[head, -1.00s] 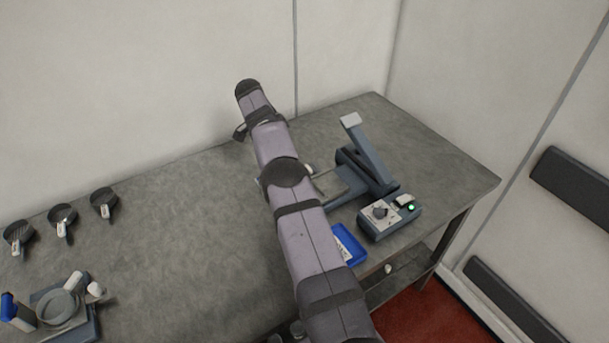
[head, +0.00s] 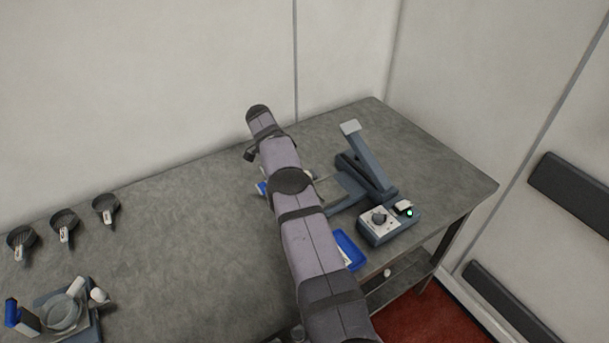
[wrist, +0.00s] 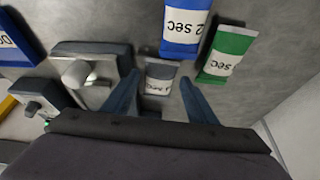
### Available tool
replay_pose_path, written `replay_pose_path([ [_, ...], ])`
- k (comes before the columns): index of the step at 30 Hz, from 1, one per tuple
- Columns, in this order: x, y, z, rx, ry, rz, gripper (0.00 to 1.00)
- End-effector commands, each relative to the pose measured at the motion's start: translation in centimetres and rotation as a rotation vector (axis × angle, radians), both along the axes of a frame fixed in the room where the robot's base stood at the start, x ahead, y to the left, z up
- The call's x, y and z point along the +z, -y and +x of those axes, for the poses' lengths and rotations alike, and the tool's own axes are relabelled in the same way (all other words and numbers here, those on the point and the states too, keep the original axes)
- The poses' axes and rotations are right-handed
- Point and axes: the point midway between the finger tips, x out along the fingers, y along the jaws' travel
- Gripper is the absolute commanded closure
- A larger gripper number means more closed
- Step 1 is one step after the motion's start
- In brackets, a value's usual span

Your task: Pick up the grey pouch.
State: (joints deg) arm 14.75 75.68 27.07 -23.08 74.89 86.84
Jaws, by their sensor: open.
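The grey pouch (wrist: 159,78), with a white printed label, lies in the wrist view between the two fingers of my gripper (wrist: 160,84). The fingers are open, one on each side of the pouch, and I cannot tell whether either touches it. The pouch's lower end runs towards the gripper body. In the head view my own arm hides the pouch and the fingers.
A blue pouch (wrist: 181,28) and a green pouch (wrist: 226,52) lie close beyond the right finger. The sealer (head: 366,176) with its raised arm and the control box (head: 388,222) stand right of my arm. Scoops (head: 64,226) lie far left.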

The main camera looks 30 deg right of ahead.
Motion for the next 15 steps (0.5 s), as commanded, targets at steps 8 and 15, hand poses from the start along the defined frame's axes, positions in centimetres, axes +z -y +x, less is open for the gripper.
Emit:
replay_pose_path([
  [8,-1.9,0.8,-0.1,0.001,0.0,0.0,0.48],
  [15,-2.0,0.8,-0.1,0.001,0.001,0.0,0.5],
])
